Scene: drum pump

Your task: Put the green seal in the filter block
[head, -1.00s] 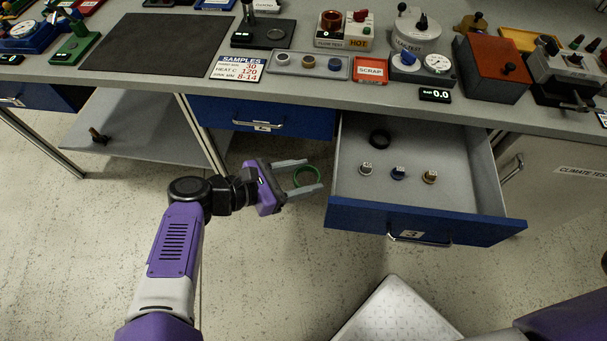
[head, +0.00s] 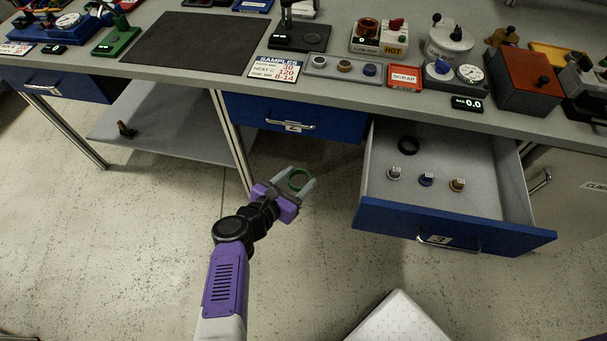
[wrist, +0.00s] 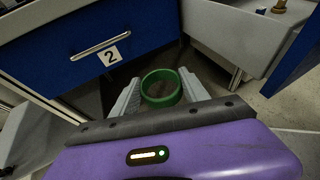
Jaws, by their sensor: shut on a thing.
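The green seal (head: 299,180) is a green ring held between the fingers of my gripper (head: 298,178). In the wrist view the green seal (wrist: 161,88) sits between the two grey fingertips of my gripper (wrist: 160,90), with its open middle showing. My gripper is shut on it, in the air in front of the bench, below drawer 2 and left of the open drawer 3. I cannot pick out the filter block for certain in these frames.
Drawer 2 (head: 290,120) is shut. The bench top carries a dark mat (head: 190,42), a scrap tray (head: 405,76) and several devices.

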